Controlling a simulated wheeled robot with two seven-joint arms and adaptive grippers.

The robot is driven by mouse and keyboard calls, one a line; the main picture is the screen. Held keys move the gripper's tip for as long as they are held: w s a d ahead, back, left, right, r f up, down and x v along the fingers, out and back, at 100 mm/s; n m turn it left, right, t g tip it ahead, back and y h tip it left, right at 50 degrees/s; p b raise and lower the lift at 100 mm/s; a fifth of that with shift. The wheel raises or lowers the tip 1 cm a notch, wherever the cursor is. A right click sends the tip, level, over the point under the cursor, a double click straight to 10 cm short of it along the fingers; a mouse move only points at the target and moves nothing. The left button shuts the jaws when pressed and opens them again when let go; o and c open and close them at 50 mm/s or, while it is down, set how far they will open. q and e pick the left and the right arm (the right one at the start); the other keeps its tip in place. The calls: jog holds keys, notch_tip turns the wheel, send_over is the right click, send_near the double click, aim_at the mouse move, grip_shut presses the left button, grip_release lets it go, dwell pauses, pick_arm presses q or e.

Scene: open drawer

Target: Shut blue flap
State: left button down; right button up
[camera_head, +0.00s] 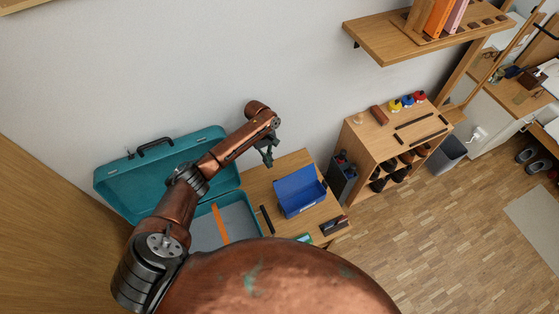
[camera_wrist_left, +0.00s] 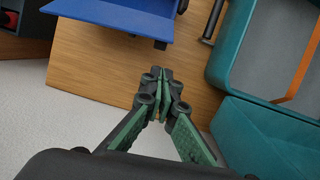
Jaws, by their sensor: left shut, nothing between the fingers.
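The blue box with its flap (camera_head: 297,184) stands on a wooden table at the centre of the head view. The flap looks open, raised and tilted at the back of the box. In the left wrist view a blue panel (camera_wrist_left: 125,18) shows at the top, cut off by the frame edge; I cannot tell all of its hinge. My left gripper (camera_head: 268,161) is shut and empty, above the table to the left of and behind the flap. It also shows in the left wrist view (camera_wrist_left: 163,76), apart from the blue panel. My right gripper is out of view.
An open teal case (camera_head: 120,187) with an orange strap (camera_head: 219,223) lies left of the box. A dark holder (camera_head: 333,226) sits at the table's right corner. A wooden shoe cabinet (camera_head: 375,142) stands to the right, and a wall shelf (camera_head: 400,45) hangs above.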

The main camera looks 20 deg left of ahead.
pick_arm(q)
jog(key=b+x, duration=0.2)
jog(key=x, duration=0.7)
jog(key=shift+w+f+b, duration=0.2)
jog(key=shift+f+b, duration=0.1)
